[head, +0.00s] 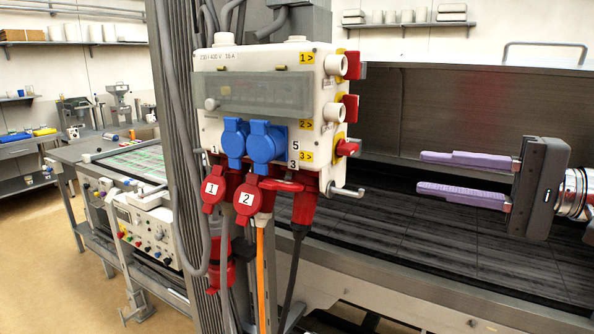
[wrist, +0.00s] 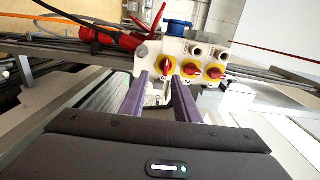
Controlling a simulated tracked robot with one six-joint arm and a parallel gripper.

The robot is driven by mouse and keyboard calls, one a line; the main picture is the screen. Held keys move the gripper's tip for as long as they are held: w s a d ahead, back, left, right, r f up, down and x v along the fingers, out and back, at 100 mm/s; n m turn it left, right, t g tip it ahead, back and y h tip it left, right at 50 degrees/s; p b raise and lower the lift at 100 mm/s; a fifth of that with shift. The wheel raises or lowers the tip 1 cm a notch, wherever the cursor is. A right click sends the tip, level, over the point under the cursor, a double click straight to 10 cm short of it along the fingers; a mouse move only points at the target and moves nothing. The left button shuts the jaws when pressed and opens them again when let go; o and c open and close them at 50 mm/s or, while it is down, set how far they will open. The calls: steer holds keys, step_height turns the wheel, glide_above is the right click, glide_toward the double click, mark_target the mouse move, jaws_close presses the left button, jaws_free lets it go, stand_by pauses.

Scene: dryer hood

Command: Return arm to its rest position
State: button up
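My gripper (head: 463,176) shows at the right of the head view, with two purple fingers pointing left toward the power box. The fingers are apart with nothing between them. In the wrist view my gripper (wrist: 162,85) also shows its two purple fingers apart, pointing at the side of the box. A clear gap separates the fingertips from the white power box (head: 215,125) in the head view. The box carries red rotary switches on its right side.
Blue sockets (head: 266,142) and red plugs (head: 213,190) with hanging cables are on the box, beside a grey column (head: 172,100). A metal hook (head: 347,191) juts from its lower right. The dark dryer belt (head: 420,235) lies below my gripper, with the steel hood behind.

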steer(key=s+a+f+g+h, duration=0.25)
steer(key=a+f, duration=0.35)
steer(key=f, duration=0.3)
steer(key=s+a+f+g+h, duration=0.1)
steer(key=a+f+g+h, duration=0.2)
steer(key=a+f, duration=0.45)
steer(key=s+d+f+n+h, duration=0.1)
steer(key=s+f+n+h, duration=0.2)
steer(key=f, duration=0.4)
steer(key=s+d+f+n+h, duration=0.2)
steer(key=s+f+n+h, duration=0.1)
steer(key=f, duration=0.5)
steer(key=n+h, duration=0.1)
steer(key=h, duration=0.1)
steer(key=shift+s+d+t+h, duration=0.2)
steer(key=shift+d+t+h, duration=0.1)
steer(key=shift+t+h, duration=0.05)
